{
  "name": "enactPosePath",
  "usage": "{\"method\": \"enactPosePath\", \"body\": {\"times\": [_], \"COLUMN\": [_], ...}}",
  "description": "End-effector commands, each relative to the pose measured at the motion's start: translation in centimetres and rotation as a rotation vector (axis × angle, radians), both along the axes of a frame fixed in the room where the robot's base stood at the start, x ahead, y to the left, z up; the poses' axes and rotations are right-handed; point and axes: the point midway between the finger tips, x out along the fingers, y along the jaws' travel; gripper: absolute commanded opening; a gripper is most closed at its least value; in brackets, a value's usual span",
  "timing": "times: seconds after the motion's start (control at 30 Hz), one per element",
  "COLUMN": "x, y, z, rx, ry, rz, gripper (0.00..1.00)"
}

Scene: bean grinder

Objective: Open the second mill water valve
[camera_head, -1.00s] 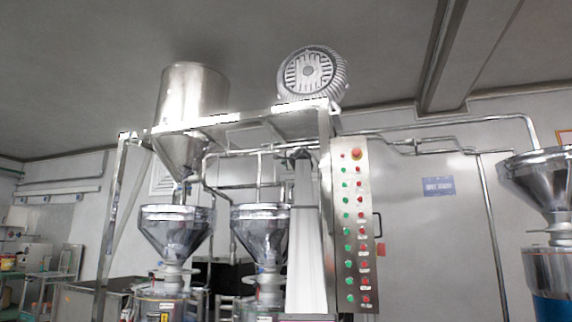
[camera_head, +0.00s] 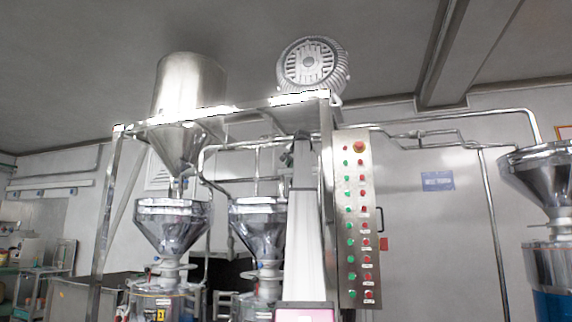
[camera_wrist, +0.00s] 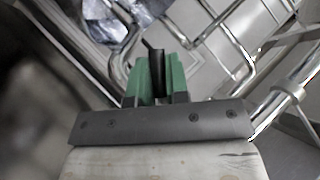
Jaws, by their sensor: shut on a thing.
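The second mill's hopper (camera_head: 257,222) stands in the middle of the head view, with a steel water pipe (camera_head: 257,160) coming down above it. My arm rises just right of that hopper. Its end, my gripper (camera_head: 300,150), is up at the pipe level under the frame; it is small there and partly hidden by my arm. In the wrist view, the green fingers of my gripper (camera_wrist: 160,80) are shut on a thin dark valve handle (camera_wrist: 157,58) that sticks up between them. The valve body is not clear in either view.
The first mill's hopper (camera_head: 170,222) and a large steel cone tank (camera_head: 187,100) are at left. A control panel (camera_head: 357,220) with red and green buttons stands close right of my arm. Steel pipes (camera_wrist: 235,45) surround my gripper in the wrist view.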

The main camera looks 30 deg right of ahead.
Motion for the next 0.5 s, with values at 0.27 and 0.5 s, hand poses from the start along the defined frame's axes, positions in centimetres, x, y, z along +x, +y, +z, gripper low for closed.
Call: {"method": "enactPosePath", "body": {"times": [0.27, 0.5], "x": [-1.6, -2.4], "y": [-0.8, -1.5], "z": [-0.8, -1.1], "rx": [-0.169, -0.293], "ry": [0.201, 0.348], "rz": [0.001, 0.001], "gripper": [0.00, 0.00]}}
